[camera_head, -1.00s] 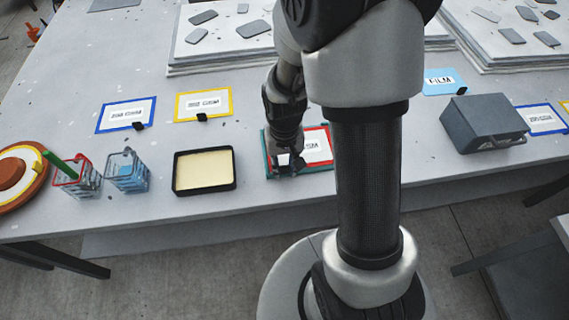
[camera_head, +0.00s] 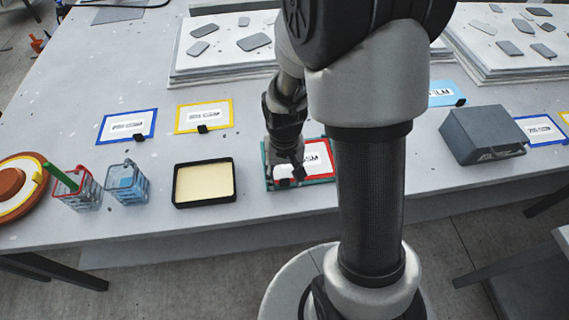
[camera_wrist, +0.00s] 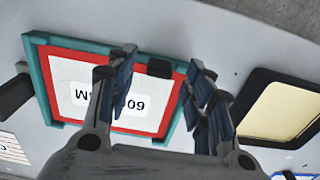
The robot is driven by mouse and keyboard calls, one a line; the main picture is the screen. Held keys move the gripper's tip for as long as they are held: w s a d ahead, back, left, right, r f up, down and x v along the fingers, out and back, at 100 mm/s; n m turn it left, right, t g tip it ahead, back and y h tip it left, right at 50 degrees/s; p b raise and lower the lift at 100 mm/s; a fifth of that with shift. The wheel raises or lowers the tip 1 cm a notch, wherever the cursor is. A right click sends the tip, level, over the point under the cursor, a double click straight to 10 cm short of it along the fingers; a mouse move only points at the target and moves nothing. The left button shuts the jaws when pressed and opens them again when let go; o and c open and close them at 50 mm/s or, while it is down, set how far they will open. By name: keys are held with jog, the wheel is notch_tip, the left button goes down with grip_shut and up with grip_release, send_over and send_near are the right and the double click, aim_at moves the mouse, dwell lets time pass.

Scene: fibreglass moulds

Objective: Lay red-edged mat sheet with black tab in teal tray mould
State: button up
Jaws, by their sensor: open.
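The red-edged mat sheet (camera_head: 317,157), white with a printed label, lies flat inside the teal tray mould (camera_head: 268,182).
A black tray with cream filling (camera_head: 204,184) stands left of the mould. Blue-edged (camera_head: 127,125) and yellow-edged (camera_head: 203,116) sheets lie behind. Wire baskets (camera_head: 127,183) stand further left. A grey box (camera_head: 482,134) stands at right. The table's front edge is close.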

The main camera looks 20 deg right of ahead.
notch_tip(320, 180, up, 11)
dwell(0.3)
jog(key=shift+r, duration=0.1)
dwell(0.4)
